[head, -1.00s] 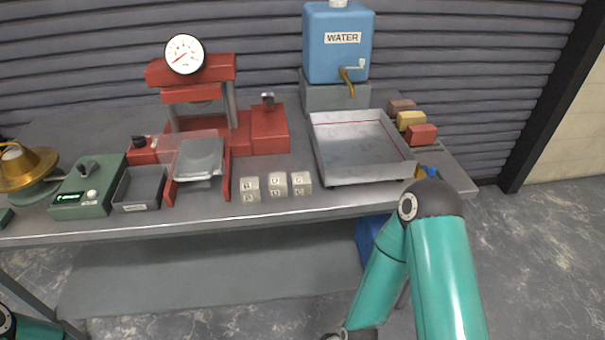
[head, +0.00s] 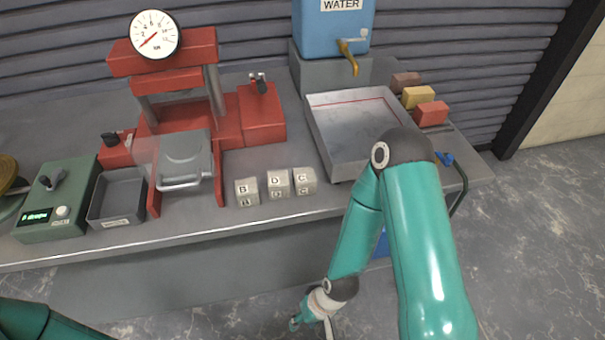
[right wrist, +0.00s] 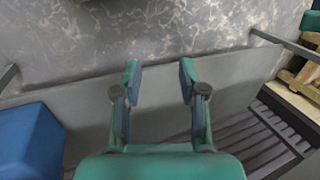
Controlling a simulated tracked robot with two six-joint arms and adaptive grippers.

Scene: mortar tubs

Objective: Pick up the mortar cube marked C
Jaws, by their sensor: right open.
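The pale grey mortar cube marked C (head: 304,181) stands near the front edge of the bench, the rightmost in a row of three. The cube marked D (head: 278,184) is close on its left, and the cube marked B (head: 246,192) is further left. My right gripper (right wrist: 158,76) is open and empty in the right wrist view. In the head view it shows only partly, low at the bottom, below the bench top and well apart from the cubes. My left gripper is out of view; only part of my left arm shows.
A red press (head: 182,85) stands behind and left of the cubes, with a small grey tray (head: 103,208) and a green scale (head: 58,205) further left. A metal tray (head: 345,125) lies right, below a blue water tank (head: 334,30). A blue container (right wrist: 28,142) shows in the wrist view.

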